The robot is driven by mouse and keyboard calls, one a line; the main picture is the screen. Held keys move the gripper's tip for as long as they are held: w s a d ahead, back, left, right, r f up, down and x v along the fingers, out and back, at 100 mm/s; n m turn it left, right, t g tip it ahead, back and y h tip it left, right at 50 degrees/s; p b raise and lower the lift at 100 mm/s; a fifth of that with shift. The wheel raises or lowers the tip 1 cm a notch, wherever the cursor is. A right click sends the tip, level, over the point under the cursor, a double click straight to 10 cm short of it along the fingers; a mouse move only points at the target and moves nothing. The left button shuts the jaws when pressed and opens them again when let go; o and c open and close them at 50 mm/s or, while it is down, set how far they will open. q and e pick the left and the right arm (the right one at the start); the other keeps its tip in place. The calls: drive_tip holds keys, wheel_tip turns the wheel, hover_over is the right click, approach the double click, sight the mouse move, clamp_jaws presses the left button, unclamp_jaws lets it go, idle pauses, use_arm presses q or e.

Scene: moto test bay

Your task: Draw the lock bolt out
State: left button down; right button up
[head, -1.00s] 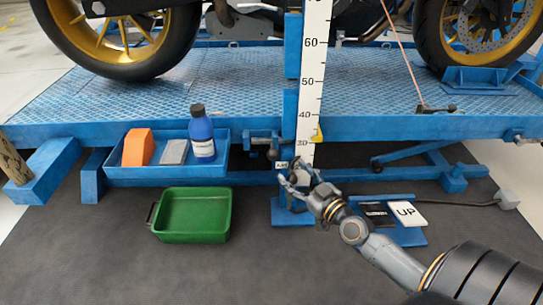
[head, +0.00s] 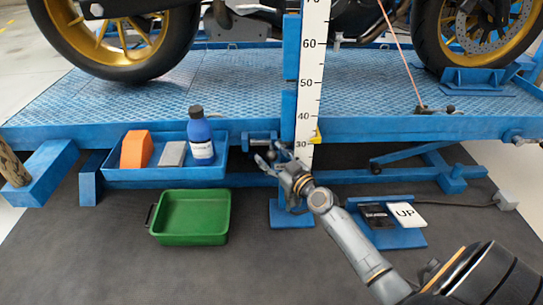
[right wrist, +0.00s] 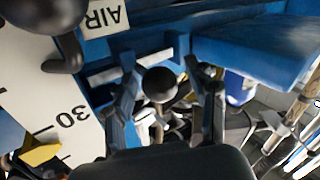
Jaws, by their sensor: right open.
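The lock bolt is at the blue bracket (head: 262,141) under the lift's front edge, left of the scale post. In the right wrist view, a round black knob (right wrist: 160,84), apparently the bolt's, shows with a bright metal bar (right wrist: 104,75) in the blue bracket behind it. My right gripper (head: 268,158) is at the bracket. Its fingers (right wrist: 168,105) are open, one on each side of the knob; I cannot tell whether they touch it. In the head view the gripper hides much of the knob. My left gripper is not in view.
A black-knobbed lever (right wrist: 62,40) by the AIR label (right wrist: 103,14) is close to the gripper. The white scale (head: 312,70) stands just right. A blue tray (head: 165,174) holds a bottle (head: 201,137). A green bin (head: 190,217) sits on the floor. The UP pedal (head: 406,215) is right.

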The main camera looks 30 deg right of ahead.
clamp_jaws()
drive_tip(key=a, duration=0.1)
drive_tip(key=w+a+p, duration=0.1)
drive_tip(key=a, duration=0.1)
drive_tip(key=w+a, duration=0.1)
drive_tip(key=shift+w+a+p, duration=0.15)
drive_tip(key=shift+a+p, duration=0.05)
drive_tip(key=shift+p, duration=0.15)
drive_tip(key=shift+c, duration=0.5)
unclamp_jaws()
drive_tip(key=shift+a, duration=0.1)
drive_tip(key=shift+o, duration=0.5)
drive_tip(key=shift+w+a, duration=0.1)
drive_tip(key=shift+w, duration=0.1)
drive_tip(key=shift+s, duration=0.15)
